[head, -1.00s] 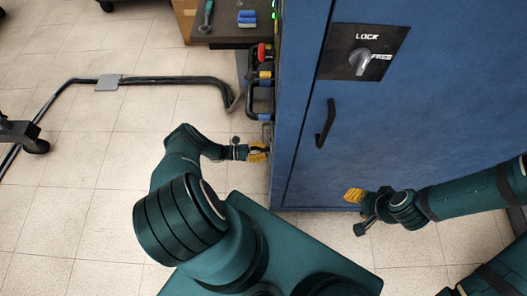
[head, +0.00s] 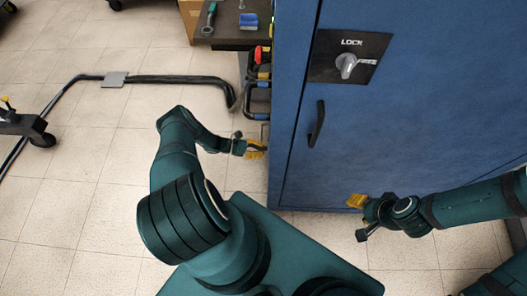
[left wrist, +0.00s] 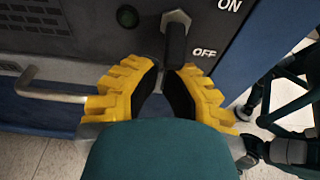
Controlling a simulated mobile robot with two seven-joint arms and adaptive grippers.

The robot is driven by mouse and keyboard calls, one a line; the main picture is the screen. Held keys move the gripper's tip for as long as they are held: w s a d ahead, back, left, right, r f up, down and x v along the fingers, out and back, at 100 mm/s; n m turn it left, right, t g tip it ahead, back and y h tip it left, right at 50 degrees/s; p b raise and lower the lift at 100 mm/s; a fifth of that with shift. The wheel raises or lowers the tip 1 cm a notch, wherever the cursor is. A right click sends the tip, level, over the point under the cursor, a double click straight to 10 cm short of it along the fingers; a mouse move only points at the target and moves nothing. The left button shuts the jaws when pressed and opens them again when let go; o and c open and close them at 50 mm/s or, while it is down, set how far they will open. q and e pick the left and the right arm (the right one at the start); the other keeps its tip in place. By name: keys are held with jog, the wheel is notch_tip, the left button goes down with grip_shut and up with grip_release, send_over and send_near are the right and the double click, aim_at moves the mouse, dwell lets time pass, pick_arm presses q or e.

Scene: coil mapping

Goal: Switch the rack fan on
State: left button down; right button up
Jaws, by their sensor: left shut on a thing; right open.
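The fan switch is a black lever (left wrist: 175,45) on a dark panel (left wrist: 130,40) in the left wrist view. Its pivot is at the top and its tip points down, beside the OFF label; the ON label is higher up. My left gripper (left wrist: 168,85) has its yellow fingers on either side of the lever's lower end and is shut on it. In the head view my left gripper (head: 256,149) is at the left side of the blue cabinet (head: 400,120), and the lever is hidden there. My right gripper (head: 356,201) is open and empty near the cabinet's lower front.
The cabinet front has a LOCK/FREE knob (head: 346,64) and a black handle (head: 317,122). A metal bar handle (left wrist: 50,93) sticks out left of the lever in the left wrist view. A dark cable (head: 170,79) crosses the floor behind.

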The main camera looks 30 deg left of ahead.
pick_arm(q)
jog(key=shift+a+r+g+y+p, duration=0.1)
jog(key=shift+r+g+y+p, duration=0.2)
jog(key=shift+r, duration=0.05)
jog(key=y+p, duration=0.1)
jog(key=r+g+y+p, duration=0.1)
jog(key=a+g+y+p, duration=0.1)
jog(key=shift+s+r+p, duration=0.3)
jog(key=shift+r+p, duration=0.05)
jog(key=shift+r, duration=0.05)
pick_arm(e)
jog(key=v, duration=0.5)
jog(key=shift+a, duration=0.25)
pick_arm(q)
jog(key=shift+r, duration=0.1)
jog(key=shift+r+p, duration=0.5)
jog(key=shift+r, duration=0.25)
pick_arm(e)
jog(key=shift+r, duration=0.45)
pick_arm(q)
jog(key=shift+w+d, duration=0.1)
jog(key=shift+w, duration=0.05)
pick_arm(e)
jog(key=shift+w, duration=0.1)
